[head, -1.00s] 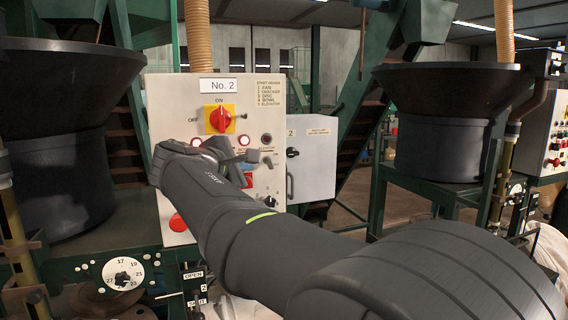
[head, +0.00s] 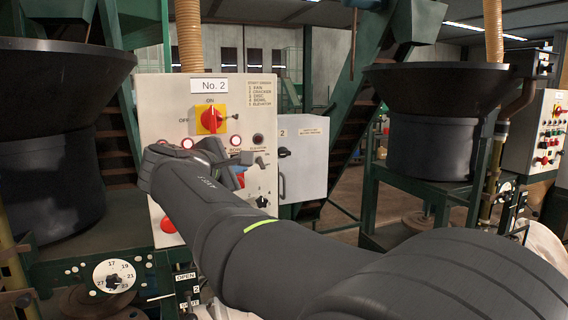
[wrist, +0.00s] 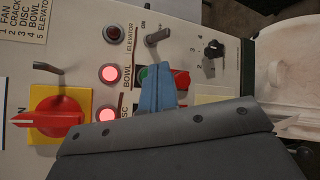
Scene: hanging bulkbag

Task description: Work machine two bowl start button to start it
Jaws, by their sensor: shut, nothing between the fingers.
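The No. 2 control panel (head: 150,110) stands ahead, with my arm reaching across its lower half. In the wrist view the panel appears turned sideways. The lit red lamp labelled BOWL (wrist: 110,73) has a green button (wrist: 142,76) and a red button (wrist: 180,79) in line with it. My gripper (wrist: 156,72) is shut and empty. Its blue fingers lie over the area between these two buttons and partly hide them. I cannot tell whether the fingers touch a button. In the head view my gripper (head: 240,160) is in front of the panel, and its tips are hard to make out.
A red switch on a yellow plate (wrist: 60,115), a lit DISC lamp (wrist: 108,112), a dark ELEVATOR lamp (wrist: 111,38) and a toggle (wrist: 157,37) are close by. A large red button (head: 168,225) sits lower on the panel. Black bowls (head: 50,150) flank the scene.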

